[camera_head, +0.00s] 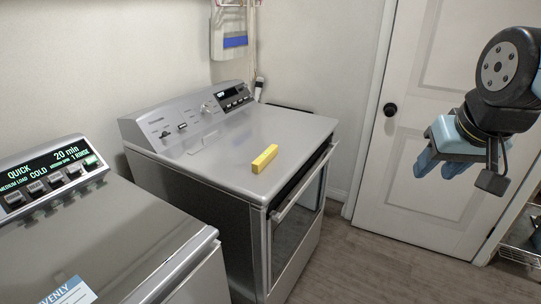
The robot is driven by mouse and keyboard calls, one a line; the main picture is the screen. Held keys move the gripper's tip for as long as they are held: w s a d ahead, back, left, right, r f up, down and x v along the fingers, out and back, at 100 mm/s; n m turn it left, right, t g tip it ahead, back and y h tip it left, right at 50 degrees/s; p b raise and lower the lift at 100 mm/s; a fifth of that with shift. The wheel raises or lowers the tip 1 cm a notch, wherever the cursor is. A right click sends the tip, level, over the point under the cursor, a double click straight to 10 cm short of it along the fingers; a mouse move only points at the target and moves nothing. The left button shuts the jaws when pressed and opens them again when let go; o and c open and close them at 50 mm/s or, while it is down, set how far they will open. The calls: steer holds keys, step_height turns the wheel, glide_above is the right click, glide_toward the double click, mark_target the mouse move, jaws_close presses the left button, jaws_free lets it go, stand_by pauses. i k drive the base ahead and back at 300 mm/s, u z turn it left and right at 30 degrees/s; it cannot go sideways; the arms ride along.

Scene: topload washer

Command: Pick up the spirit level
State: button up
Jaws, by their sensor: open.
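A small yellow bar, which looks like the spirit level (264,159), lies flat on the grey top of the dryer-like machine (220,160), near its front edge. Its vials are too small to make out. My gripper (436,170) hangs in the air at the right, in front of the white door, well apart from the yellow bar. Its blue fingers point down and to the left. It is open and I see nothing between the fingers.
A grey washer (120,245) with a lit panel stands at the lower left. The machine under the bar has a front handle (300,185) and a raised control panel (190,112). A wire rack (520,252) is at the lower right. Wooden floor between is clear.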

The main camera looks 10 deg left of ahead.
mark_target(261, 161)
steer(key=z, duration=0.4)
steer(key=i, duration=1)
steer(key=u, duration=0.5)
